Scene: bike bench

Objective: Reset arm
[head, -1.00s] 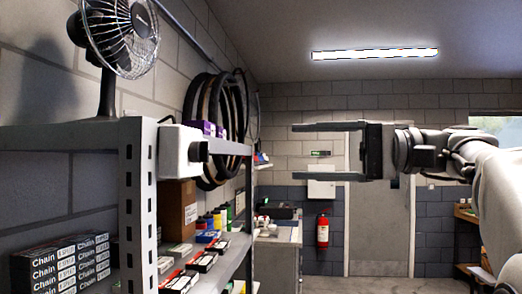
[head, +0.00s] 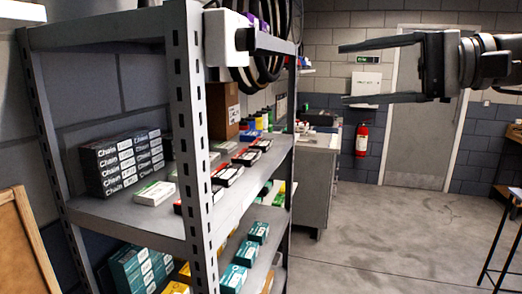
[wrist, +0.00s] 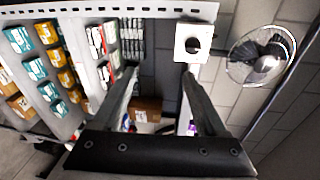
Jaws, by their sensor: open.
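My gripper (head: 378,71) is at the upper right of the head view, with my arm reaching in from the right edge. Its two long dark fingers point left toward the shelf and stand wide apart, with nothing between them. The gripper also shows in the wrist view (wrist: 158,100), its fingers spread, with the shelving beyond them. It appears apart from everything around it.
A grey metal shelf (head: 186,150) on the left holds chain boxes (head: 122,160), teal boxes (head: 232,279) and a white switch box (head: 227,38). A fan (wrist: 262,55) shows in the wrist view. A fire extinguisher (head: 362,140) hangs behind. The floor (head: 385,240) at centre right is clear.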

